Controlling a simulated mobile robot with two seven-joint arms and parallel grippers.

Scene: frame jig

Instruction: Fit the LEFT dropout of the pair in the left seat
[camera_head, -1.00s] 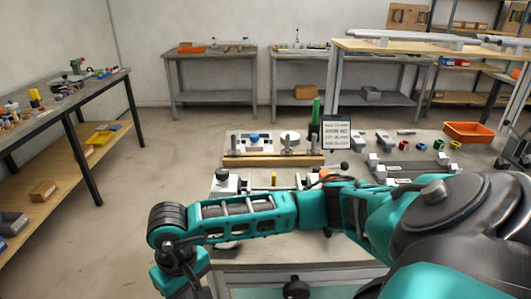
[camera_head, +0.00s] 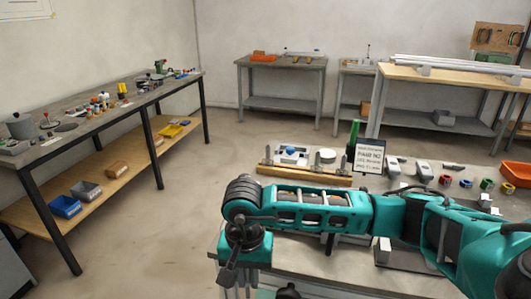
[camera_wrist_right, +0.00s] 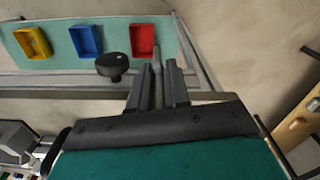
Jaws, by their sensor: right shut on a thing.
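In the head view my right arm reaches across the bench, and my right gripper (camera_head: 230,275) points down at the bench's front left edge. In the right wrist view its two dark fingers (camera_wrist_right: 158,78) are shut on a thin grey piece (camera_wrist_right: 157,74); I cannot tell whether it is the left dropout. A wooden-based fixture with upright posts (camera_head: 303,176) stands behind the arm. A printed card (camera_head: 369,156) stands to its right. I cannot make out the left seat; the arm hides much of the bench. My left gripper is not in view.
Grey blocks (camera_head: 424,171) and small coloured rings (camera_head: 487,184) lie at the bench's right. Below the gripper, the wrist view shows a black knob (camera_wrist_right: 112,66) and yellow (camera_wrist_right: 33,42), blue (camera_wrist_right: 85,40) and red (camera_wrist_right: 143,40) bins. Open floor lies left of the bench.

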